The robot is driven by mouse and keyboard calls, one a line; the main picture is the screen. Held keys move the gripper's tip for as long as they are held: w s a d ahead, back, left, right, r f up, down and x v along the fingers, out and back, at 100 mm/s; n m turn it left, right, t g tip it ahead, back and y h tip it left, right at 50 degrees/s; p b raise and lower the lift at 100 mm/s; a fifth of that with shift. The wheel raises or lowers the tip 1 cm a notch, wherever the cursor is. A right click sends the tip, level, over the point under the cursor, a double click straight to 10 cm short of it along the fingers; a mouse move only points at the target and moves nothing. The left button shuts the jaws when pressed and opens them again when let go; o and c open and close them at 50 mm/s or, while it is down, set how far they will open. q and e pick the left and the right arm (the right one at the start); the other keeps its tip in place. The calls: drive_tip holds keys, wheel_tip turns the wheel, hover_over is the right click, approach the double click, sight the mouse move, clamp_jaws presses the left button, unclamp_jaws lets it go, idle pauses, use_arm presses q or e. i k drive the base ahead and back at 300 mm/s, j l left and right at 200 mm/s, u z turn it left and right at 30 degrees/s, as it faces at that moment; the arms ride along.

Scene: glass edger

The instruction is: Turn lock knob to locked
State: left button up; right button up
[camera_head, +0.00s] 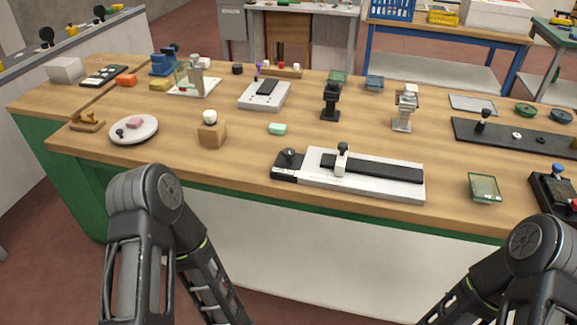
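A long white device with a black strip (375,166) lies near the front edge of the wooden bench. A dark round knob (290,156) sits on the black block at its left end, and a black-topped upright slider (342,158) stands on the strip. I cannot tell for certain which knob is the lock knob, or whether it is locked. Only the upper links of my two arms show, at the bottom left and bottom right. Both grippers are out of view.
The wooden bench (240,165) also holds a white round dish (134,130), a wooden block with a white knob (212,131), a green glass piece (484,187) and a black plate with a lever (512,137). The bench front left of the white device is clear.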

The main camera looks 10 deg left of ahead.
sight(287, 153)
drive_tip(key=i+j+z, duration=0.15)
drive_tip(key=z, duration=0.25)
drive_tip(key=j+z, duration=0.35)
drive_tip(key=i+l, duration=0.05)
